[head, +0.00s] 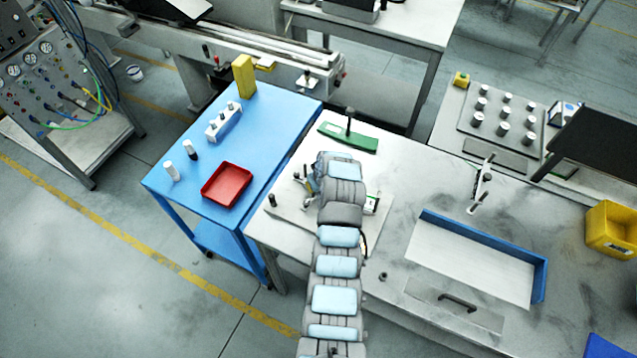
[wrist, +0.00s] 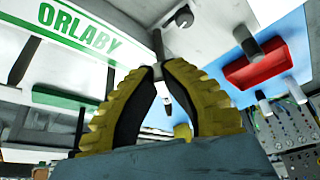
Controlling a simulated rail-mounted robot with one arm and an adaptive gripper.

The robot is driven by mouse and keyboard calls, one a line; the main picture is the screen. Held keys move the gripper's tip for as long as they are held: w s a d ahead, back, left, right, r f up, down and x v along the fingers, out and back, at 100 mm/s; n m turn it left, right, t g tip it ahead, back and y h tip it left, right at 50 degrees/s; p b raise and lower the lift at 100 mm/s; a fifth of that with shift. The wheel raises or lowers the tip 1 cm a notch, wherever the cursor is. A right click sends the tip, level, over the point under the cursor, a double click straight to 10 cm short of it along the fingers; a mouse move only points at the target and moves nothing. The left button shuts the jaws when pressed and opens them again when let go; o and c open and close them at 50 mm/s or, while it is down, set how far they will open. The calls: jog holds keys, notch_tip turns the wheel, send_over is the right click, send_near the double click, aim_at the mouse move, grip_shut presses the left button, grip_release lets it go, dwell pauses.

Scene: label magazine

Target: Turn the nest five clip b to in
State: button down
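The pale fixture plate (head: 291,212) lies on the white bench, with small clips and posts on it. My arm covers part of it in the head view, and my gripper is hidden there. One small clip (head: 371,204) shows at the arm's right side. In the wrist view my gripper (wrist: 160,68) has yellow fingers with black pads, their tips close together. A thin grey post (wrist: 158,44) shows at the tips; contact is unclear. A dark rounded knob (wrist: 184,17) is just above. I cannot tell which part is clip b.
A green base (head: 347,138) with an upright black post stands behind the fixture. A blue cart (head: 170,190) at left carries a red tray (head: 227,184). A blue-edged tray (head: 470,262) and yellow bin (head: 611,230) are at right. The bench front holds a handled plate (head: 430,300).

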jog(key=m+h+b, duration=0.1)
jog(key=m+b, duration=0.1)
jog(key=m, duration=0.1)
jog(key=a+m+h+b, duration=0.1)
jog(key=m, duration=0.2)
jog(key=a+m+h+b, duration=0.1)
jog(key=m+b, duration=0.1)
jog(key=m, duration=0.1)
jog(key=shift+s+a+f+m+h+b, duration=0.1)
jog(key=shift+f+m+h+b, duration=0.2)
jog(key=shift+m+h+b, duration=0.1)
jog(key=shift+a+r+m+h+b, duration=0.1)
jog(key=shift+m+h+b, duration=0.1)
jog(key=shift+m+b, duration=0.4)
jog(key=shift+a+r+m+h+b, duration=0.1)
jog(key=shift+m+h+b, duration=0.1)
jog(key=shift+m+b, duration=0.4)
jog(key=c, duration=1.2)
grip_release()
jog(key=shift+o, duration=0.2)
